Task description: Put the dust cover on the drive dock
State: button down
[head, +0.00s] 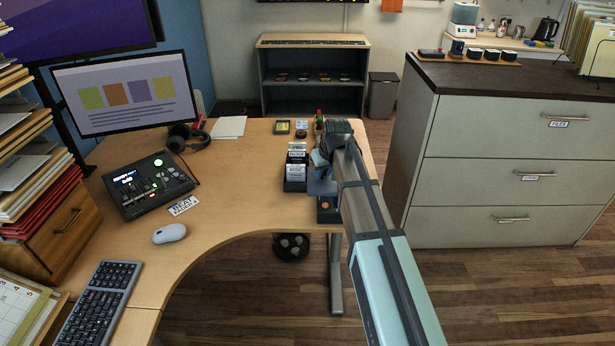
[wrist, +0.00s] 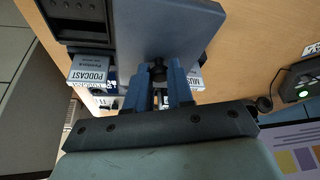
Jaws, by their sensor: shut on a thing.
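My gripper (wrist: 160,72) is shut on the blue-grey dust cover (wrist: 172,28), a flat-faced piece filling the upper middle of the wrist view. In the head view the cover (head: 319,187) is partly hidden by my arm, just right of the drive dock. The dark drive dock (head: 294,187) stands on the desk and holds upright drives with white labels (head: 296,170). In the wrist view a PODCAST drive (wrist: 92,74) and a MUSIC drive (wrist: 192,74) show on either side of my fingers. I cannot tell whether the cover touches the dock.
A dark block with an orange mark (head: 326,209) is at the desk's front edge. A mixer (head: 147,187), mouse (head: 169,233) and monitor (head: 125,92) are to the left. Small items (head: 301,128) lie behind the dock. The desk (head: 235,190) is clear left of the dock.

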jog(key=d+r, duration=0.2)
jog(key=d, duration=0.9)
jog(key=shift+s+f, duration=0.25)
jog(key=shift+f, duration=1.3)
jog(key=shift+s+f, duration=0.2)
jog(key=shift+f, duration=1.3)
jog(key=shift+f, duration=0.6)
jog(key=c, duration=1.3)
grip_release()
jog(key=shift+o, duration=0.2)
jog(key=v, duration=1.1)
jog(key=shift+s+d, duration=0.1)
